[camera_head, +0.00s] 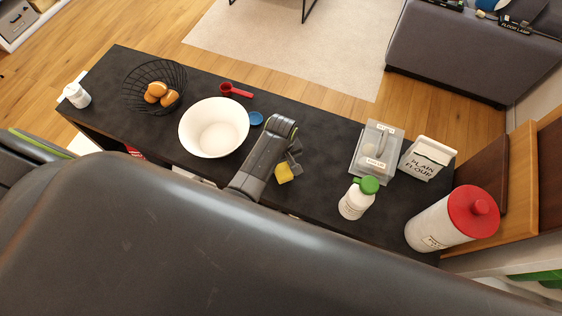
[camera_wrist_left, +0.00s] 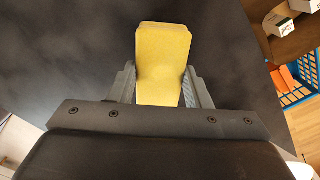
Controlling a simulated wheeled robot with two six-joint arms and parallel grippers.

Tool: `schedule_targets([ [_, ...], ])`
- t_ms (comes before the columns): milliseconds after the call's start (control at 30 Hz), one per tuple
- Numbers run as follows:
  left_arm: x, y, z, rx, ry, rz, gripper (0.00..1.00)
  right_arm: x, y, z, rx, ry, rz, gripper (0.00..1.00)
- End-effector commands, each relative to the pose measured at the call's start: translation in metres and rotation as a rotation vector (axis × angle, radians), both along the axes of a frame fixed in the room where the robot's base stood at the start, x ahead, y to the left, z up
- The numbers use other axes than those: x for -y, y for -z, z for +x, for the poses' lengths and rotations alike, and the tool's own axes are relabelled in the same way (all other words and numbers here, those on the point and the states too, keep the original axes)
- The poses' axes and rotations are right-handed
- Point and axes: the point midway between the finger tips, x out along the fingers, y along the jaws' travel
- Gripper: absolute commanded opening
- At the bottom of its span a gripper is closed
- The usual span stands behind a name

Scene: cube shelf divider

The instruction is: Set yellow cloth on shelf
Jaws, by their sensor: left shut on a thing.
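The yellow cloth (camera_wrist_left: 162,58) is between the two fingers of my left gripper (camera_wrist_left: 160,88) in the left wrist view, pinched at its near part, with its far end sticking out past the fingertips over a dark surface. In the head view the yellow cloth (camera_head: 283,173) shows small at the tip of my left gripper (camera_head: 290,163), above or on the dark counter (camera_head: 320,150), right of the white bowl; I cannot tell if it touches the counter. My right gripper is not in view.
A white bowl (camera_head: 214,127) and a wire basket (camera_head: 140,88) of eggs stand left of the gripper. A green-capped bottle (camera_head: 356,200), a clear box (camera_head: 377,150), a flour carton (camera_head: 428,158) and a red-lidded canister (camera_head: 440,222) stand right. A blue crate (camera_wrist_left: 302,78) lies beyond the counter.

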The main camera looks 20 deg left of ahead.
Motion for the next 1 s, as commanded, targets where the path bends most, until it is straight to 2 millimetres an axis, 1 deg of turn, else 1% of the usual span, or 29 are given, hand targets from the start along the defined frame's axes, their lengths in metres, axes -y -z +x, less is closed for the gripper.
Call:
schedule_targets([
  [567, -0.0001, 0.0082, 0.0001, 0.0, 0.0, 0.0, 0.12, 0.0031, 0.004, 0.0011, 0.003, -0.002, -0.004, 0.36],
  [600, 0.0, 0.0077, 0.0001, 0.0, 0.0, 0.0, 0.48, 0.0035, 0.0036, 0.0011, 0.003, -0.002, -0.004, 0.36],
  [633, 0.0, 0.0076, 0.0001, 0.0, 0.0, 0.0, 0.52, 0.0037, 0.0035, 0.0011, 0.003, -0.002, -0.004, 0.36],
  [1000, 0.0, 0.0075, 0.0, 0.0, 0.0, 0.0, 0.52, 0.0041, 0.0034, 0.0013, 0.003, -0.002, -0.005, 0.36],
])
